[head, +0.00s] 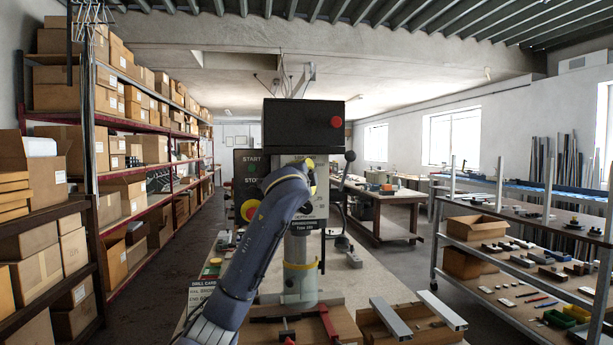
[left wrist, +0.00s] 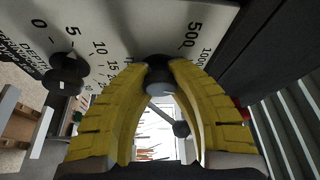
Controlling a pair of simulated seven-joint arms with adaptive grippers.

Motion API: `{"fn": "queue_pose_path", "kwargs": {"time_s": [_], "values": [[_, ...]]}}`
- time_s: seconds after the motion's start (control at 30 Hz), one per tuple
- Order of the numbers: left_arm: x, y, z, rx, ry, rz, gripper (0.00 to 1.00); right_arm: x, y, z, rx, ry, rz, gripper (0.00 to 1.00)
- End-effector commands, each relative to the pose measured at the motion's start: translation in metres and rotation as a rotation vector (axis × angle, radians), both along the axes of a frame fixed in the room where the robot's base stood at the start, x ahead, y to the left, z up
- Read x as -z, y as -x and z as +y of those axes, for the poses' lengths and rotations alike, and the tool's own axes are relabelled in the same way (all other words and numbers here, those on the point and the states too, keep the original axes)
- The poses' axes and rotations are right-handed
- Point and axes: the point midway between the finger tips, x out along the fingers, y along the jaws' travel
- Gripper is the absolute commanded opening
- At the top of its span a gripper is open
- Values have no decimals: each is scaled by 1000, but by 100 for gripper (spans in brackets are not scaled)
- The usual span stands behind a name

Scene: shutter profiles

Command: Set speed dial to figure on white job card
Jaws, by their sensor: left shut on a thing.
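The drill press (head: 303,125) stands on the bench, with a black head and a red button. My left gripper (head: 306,164) is at the front of its head, largely hidden behind my own arm. In the left wrist view, its yellow fingers (left wrist: 160,72) are shut around a black knob, the speed dial (left wrist: 157,66). The figures 500 and 1000 show on the plate to its right; the pointer's setting is hidden. A white card headed "DRILL CARD" (head: 201,286) is at the bench's left, partly covered by my arm; its figure is too small to read. My right gripper is out of view.
A second black knob (left wrist: 66,74) beside a depth scale marked 0, 5, 10 sits left of the gripped one. A lever with a ball end (left wrist: 181,128) shows beyond the fingers. A red-handled clamp (head: 328,322) and metal profiles (head: 441,310) lie at the bench front.

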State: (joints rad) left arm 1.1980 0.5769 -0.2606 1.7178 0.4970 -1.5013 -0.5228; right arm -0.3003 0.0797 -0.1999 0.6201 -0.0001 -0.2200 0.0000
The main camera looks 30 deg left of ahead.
Motion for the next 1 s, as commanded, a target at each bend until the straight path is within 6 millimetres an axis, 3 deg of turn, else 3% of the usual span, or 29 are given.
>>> {"fn": "queue_pose_path", "kwargs": {"time_s": [0.5, 0.53, 0.8, 1.0], "values": [[0, -1, -7, 13, -13, 8, 0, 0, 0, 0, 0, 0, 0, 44], [0, -1, -7, 13, -13, 8, 22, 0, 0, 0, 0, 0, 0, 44], [0, -1, -3, 6, -12, 10, 54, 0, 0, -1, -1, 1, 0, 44], [1, -1, -2, 4, -11, 11, 54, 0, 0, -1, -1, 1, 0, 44]]}}
